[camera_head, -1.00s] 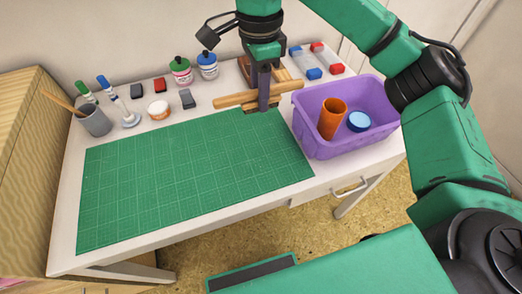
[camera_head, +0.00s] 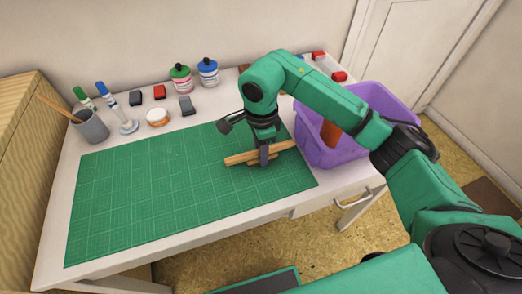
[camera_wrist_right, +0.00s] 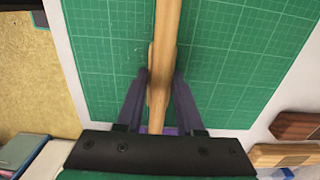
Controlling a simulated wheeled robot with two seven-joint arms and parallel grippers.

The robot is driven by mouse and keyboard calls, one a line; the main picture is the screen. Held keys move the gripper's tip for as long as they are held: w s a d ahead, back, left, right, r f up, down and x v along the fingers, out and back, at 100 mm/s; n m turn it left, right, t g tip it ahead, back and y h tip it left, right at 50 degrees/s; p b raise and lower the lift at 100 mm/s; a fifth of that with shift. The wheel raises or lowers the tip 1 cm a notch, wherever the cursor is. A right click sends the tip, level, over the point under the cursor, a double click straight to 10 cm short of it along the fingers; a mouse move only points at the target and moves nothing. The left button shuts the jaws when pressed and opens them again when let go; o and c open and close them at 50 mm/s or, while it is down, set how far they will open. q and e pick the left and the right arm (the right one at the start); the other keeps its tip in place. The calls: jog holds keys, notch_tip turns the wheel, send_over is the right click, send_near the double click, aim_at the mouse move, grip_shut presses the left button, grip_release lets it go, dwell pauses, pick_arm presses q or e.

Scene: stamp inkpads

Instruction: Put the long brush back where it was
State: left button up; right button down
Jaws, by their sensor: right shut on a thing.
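The long wooden brush (camera_head: 240,158) is held in my right gripper (camera_head: 264,157), over the right part of the green cutting mat (camera_head: 150,190). It points left and right in the head view. The right wrist view shows the brush (camera_wrist_right: 167,40) between the two dark fingers, with a wider part at the grip. Whether it touches the mat is unclear. My left gripper is not in view.
A grey cup (camera_head: 91,126) holds a brush (camera_head: 58,109) at left. Stamps and ink bottles line the back. The left mat is clear.

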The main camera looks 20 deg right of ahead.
jog(key=c, duration=0.5)
grip_release()
jog(key=shift+c, duration=0.2)
jog(key=shift+r, duration=0.3)
notch_tip(320, 180, up, 12)
jog(key=p, duration=0.1)
jog(key=shift+f, duration=0.2)
